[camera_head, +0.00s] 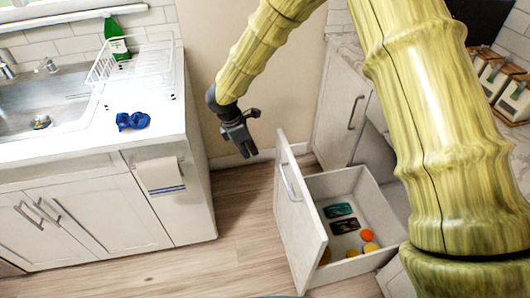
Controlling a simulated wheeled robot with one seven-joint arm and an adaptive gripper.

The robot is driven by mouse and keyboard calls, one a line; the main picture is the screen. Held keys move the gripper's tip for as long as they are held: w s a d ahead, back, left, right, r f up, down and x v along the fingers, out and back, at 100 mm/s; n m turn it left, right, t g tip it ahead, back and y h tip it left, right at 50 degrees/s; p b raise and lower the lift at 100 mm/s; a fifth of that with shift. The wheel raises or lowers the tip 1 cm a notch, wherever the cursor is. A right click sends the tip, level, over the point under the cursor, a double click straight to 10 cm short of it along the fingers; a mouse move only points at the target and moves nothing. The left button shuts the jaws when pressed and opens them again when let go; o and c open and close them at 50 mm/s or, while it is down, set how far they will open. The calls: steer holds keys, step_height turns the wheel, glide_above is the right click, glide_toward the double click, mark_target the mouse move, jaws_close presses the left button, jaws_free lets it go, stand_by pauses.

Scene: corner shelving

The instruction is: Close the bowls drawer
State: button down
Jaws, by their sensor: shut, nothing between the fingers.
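An open drawer (377,190) with a white front panel (299,222) is pulled well out of the cabinet at the lower right. Inside lie an orange round item (367,235), some yellow items and two dark flat items; I cannot make out any bowls. My gripper (247,152) is shut and empty. In the picture it is up and left of the drawer front, apart from the handle. My arm hides part of the cabinet at the right.
A counter with a sink (55,100), dish rack (135,62), green bottle (116,38) and blue cloth (132,121) stands at the left. A towel (162,176) hangs on its front. A cabinet door (343,112) is behind the drawer. The wooden floor (200,265) in front is clear.

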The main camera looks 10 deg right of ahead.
steer(key=d+f+p, duration=0.3)
steer(key=d+f, duration=0.4)
steer(key=f, duration=0.2)
steer(key=shift+s+f, duration=0.15)
steer(key=shift+f, duration=0.1)
stand_by(0.4)
steer(key=shift+d, duration=0.1)
